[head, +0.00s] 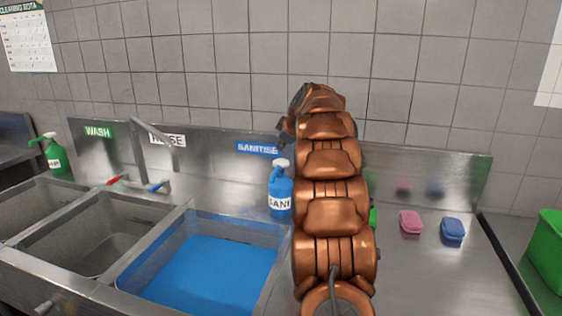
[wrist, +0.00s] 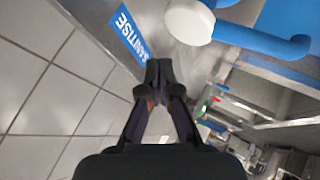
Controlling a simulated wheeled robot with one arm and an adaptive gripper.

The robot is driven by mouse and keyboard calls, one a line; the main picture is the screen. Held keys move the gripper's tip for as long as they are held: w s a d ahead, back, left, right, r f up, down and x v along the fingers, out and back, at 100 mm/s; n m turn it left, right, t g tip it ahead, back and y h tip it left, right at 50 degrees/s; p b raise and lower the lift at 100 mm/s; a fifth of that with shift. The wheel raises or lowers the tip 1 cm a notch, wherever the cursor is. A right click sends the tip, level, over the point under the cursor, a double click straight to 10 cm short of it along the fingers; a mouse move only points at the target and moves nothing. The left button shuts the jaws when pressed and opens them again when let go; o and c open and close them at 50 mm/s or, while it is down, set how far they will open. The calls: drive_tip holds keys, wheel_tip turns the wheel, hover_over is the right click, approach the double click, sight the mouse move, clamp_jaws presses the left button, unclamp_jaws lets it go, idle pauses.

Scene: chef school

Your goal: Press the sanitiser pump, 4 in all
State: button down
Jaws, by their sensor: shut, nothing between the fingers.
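The blue sanitiser bottle (head: 280,203), labelled "SANI", stands upright on the steel counter behind the blue-filled sink, under the SANITISE sign (head: 257,148). Its pump top (head: 281,163) is white and blue. In the wrist view the white round pump top (wrist: 190,22) and its blue spout (wrist: 262,41) are close, at the upper middle. My gripper (wrist: 160,76) is shut and empty, with its fingertips near the pump top and apparently apart from it. In the head view my copper arm hides most of the gripper.
Three sink basins run to the left; the nearest holds blue liquid (head: 208,278). A tap (head: 150,150) stands behind them. A green bottle (head: 56,158) is far left. A pink sponge (head: 411,222) and a blue sponge (head: 453,229) lie right of my arm. A green tub (head: 547,250) is at the right edge.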

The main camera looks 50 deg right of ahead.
drive_tip(key=shift+r+p, duration=0.3)
drive_tip(key=shift+r, duration=0.95)
drive_tip(key=shift+f, duration=0.1)
drive_tip(key=s+a+f+m+g+y, duration=0.1)
drive_tip(key=s+a+f+g, duration=0.15)
drive_tip(key=a, duration=0.85)
drive_tip(key=s+a+f+m+g+y, duration=0.15)
drive_tip(key=s+a, duration=0.25)
drive_tip(key=a, duration=0.7)
drive_tip(key=s+a+f+g+y, duration=0.1)
drive_tip(key=s+a+f, duration=0.2)
drive_tip(key=a, duration=0.9)
drive_tip(key=s+a+f+m+g, duration=0.1)
drive_tip(key=s+a+f, duration=0.2)
drive_tip(key=s+a, duration=0.4)
drive_tip(key=s+a+f+m+g, duration=0.1)
drive_tip(key=s+a+f+g, duration=0.15)
drive_tip(key=s+a, duration=0.45)
drive_tip(key=s+a+f+g, duration=0.1)
drive_tip(key=s+f, duration=0.2)
drive_tip(key=s, duration=0.5)
drive_tip(key=s+a+f+g, duration=0.1)
drive_tip(key=s+f, duration=0.2)
drive_tip(key=s, duration=0.6)
drive_tip(key=shift+s+a, duration=0.2)
drive_tip(key=shift+a, duration=0.1)
